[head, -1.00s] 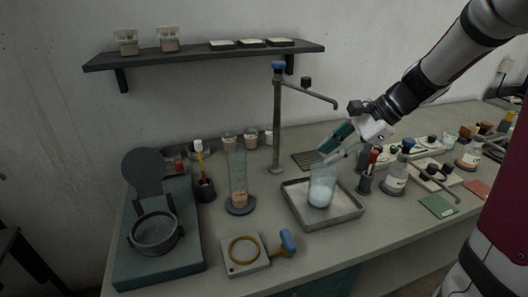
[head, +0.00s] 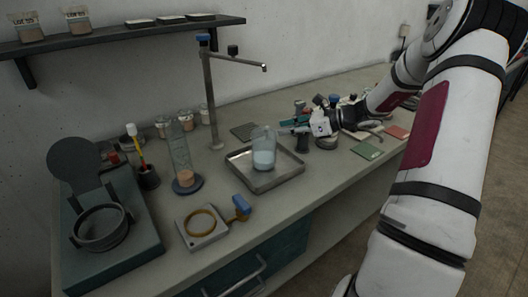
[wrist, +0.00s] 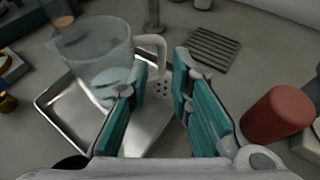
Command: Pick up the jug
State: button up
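The jug (head: 264,152) is clear, with pale blue-white contents, and stands in a shallow metal tray (head: 292,170). In the wrist view the jug (wrist: 95,58) is at upper left, its pale handle (wrist: 161,45) turned toward my gripper. My gripper (wrist: 160,72) is open, with teal-padded fingers either side of a gap. The handle shows just beyond the fingertips, toward the left finger; I cannot tell whether it touches. In the head view my gripper (head: 288,126) is low, just right of the jug.
A tap stand (head: 210,100) rises behind the jug. A slotted drain plate (wrist: 210,48) lies behind the tray. A red cylindrical thing (wrist: 278,114) is close to the right finger.

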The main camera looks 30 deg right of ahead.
aim_at(268, 134)
jog(key=shift+x, duration=1.2)
jog(key=shift+f+x, duration=0.2)
jog(key=shift+x, duration=1.1)
jog(key=shift+f+x, duration=0.2)
jog(key=shift+x, duration=1.15)
jog(key=shift+s+d, duration=0.1)
jog(key=shift+d, duration=0.1)
grip_shut()
